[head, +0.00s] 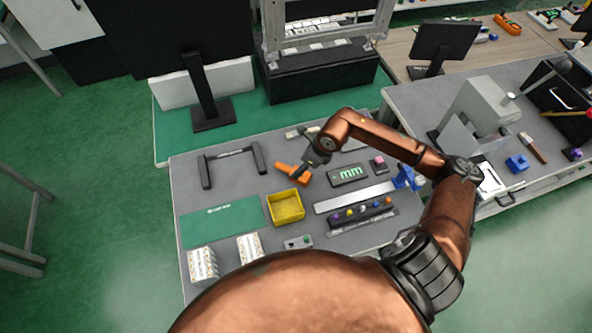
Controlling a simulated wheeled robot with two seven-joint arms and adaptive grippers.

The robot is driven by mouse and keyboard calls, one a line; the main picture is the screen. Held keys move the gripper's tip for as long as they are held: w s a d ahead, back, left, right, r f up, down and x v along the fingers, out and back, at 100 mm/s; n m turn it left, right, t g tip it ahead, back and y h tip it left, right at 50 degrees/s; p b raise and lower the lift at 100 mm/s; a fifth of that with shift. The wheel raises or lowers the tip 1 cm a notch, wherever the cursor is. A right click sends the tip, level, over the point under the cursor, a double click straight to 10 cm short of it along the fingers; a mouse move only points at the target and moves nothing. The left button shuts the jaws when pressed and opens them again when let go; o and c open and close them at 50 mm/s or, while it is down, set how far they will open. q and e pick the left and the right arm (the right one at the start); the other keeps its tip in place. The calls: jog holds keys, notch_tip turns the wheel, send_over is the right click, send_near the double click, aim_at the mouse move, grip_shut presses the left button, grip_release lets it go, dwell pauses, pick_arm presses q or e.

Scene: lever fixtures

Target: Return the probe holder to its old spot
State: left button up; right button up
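My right arm reaches in from the right and bends over the grey table (185,235). Its gripper (301,168) points down and left, right at an orange tool-like object (292,174). At this size I cannot tell whether the fingers are shut on it or only beside it. No item is clearly marked as the probe holder; a black U-shaped stand (232,154) and a black rack with coloured knobs (362,215) are also on the table. My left gripper is not in view.
A yellow bin (286,207), green mat (222,221), patterned boxes (203,263), small switch box (299,241), display labelled mm (348,175), pink-topped block (379,163) and long metal strip (354,197) crowd the table. A monitor (209,108) stands behind.

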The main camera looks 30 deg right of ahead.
jog(key=v, duration=0.5)
jog(key=shift+s+r, duration=0.1)
jog(key=shift+r, duration=0.2)
jog(key=shift+r, duration=0.1)
